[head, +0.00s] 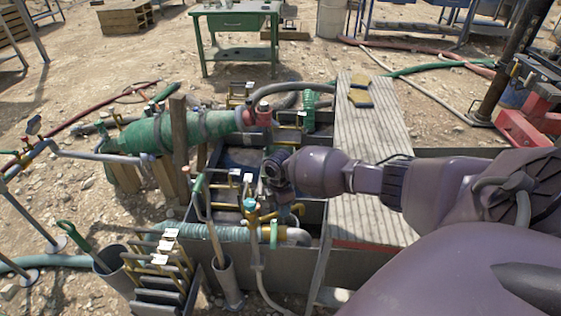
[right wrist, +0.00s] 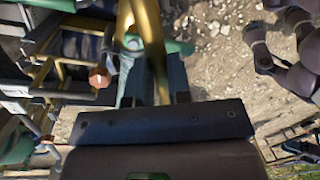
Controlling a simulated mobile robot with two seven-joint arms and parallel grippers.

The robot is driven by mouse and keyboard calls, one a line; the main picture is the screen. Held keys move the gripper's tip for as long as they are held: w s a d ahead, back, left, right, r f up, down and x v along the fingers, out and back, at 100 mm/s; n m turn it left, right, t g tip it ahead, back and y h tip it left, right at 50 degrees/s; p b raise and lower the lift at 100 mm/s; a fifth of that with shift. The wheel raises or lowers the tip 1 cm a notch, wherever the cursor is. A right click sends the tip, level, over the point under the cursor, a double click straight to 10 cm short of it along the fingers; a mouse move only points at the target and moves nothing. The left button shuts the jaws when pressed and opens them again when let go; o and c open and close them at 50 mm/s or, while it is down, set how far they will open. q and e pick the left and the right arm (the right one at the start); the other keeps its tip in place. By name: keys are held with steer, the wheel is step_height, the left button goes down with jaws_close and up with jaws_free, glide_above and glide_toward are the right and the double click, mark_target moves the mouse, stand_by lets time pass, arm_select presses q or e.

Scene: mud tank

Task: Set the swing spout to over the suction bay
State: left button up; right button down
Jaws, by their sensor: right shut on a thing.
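The swing spout appears to be the yellow pipe (head: 262,216) with a green-grey fitting, low over the front part of the open tank (head: 313,218). It also shows as a yellow tube (right wrist: 153,45) in the right wrist view. My right gripper (right wrist: 154,82) is shut on this spout, one dark finger on each side. In the head view my wrist and hand hide much of the gripper and part of the spout. The tank has dark dividing walls. I cannot tell for certain which compartment is the suction bay or which one the spout's outlet is over. My left gripper is not in view.
A rack of plates (head: 165,275) and a grey tube holder (head: 227,282) stand at the front left. A green table (head: 236,30) stands behind.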

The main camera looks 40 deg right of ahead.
steer(key=w+n, duration=0.1)
steer(key=w+n+b, duration=0.2)
steer(key=n, duration=0.1)
steer(key=shift+w+d+f+h, duration=0.15)
steer(key=shift+w+f+h, duration=0.15)
steer(key=shift+w+h, duration=0.1)
steer(key=shift+w+n+b, duration=0.25)
steer(key=shift+n+b, duration=0.1)
steer(key=shift+n, duration=0.15)
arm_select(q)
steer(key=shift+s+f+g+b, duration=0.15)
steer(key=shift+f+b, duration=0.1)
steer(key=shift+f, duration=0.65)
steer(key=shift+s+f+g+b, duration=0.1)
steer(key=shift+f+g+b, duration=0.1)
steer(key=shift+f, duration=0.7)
arm_select(e)
steer(key=shift+w+a+r+n, duration=0.1)
steer(key=shift+w+a+n, duration=0.05)
steer(key=shift+w+n, duration=0.35)
steer(key=shift+w+a+r+n, duration=0.1)
steer(key=shift+w+n, duration=0.3)
steer(key=shift+n, duration=0.1)
steer(key=c, duration=1.1)
jaws_free()
steer(key=shift+o, duration=0.2)
steer(key=shift+w+r, duration=0.1)
